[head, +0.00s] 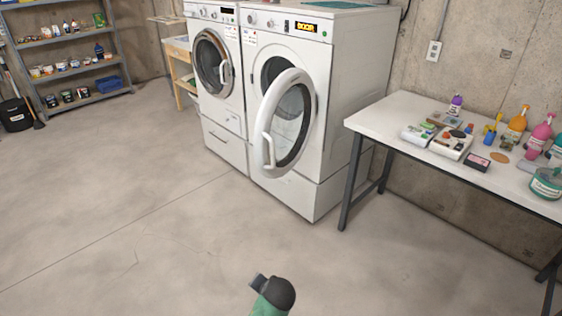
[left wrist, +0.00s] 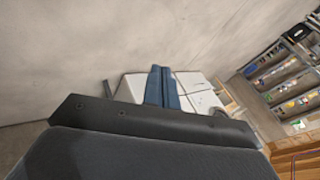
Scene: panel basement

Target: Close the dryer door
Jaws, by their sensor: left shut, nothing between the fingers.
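The white dryer (head: 345,110) is the right one of two machines by the wall in the head view. Its round door (head: 295,152) stands well open, swung out toward me, with a white handle (head: 266,150) on the door's left side. The drum opening behind is partly hidden by the door. In the left wrist view my left gripper (left wrist: 162,87) shows two blue fingers shut together and empty. White machine surfaces show beyond the fingers, apart from them as far as I can tell. My right gripper is in neither view.
A washer (head: 215,70) with its round door shut stands left of the dryer. A white table (head: 400,111) with bottles and small items stands to the right. Shelves (head: 75,72) stand at far left. The concrete floor (head: 130,215) before the machines is clear.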

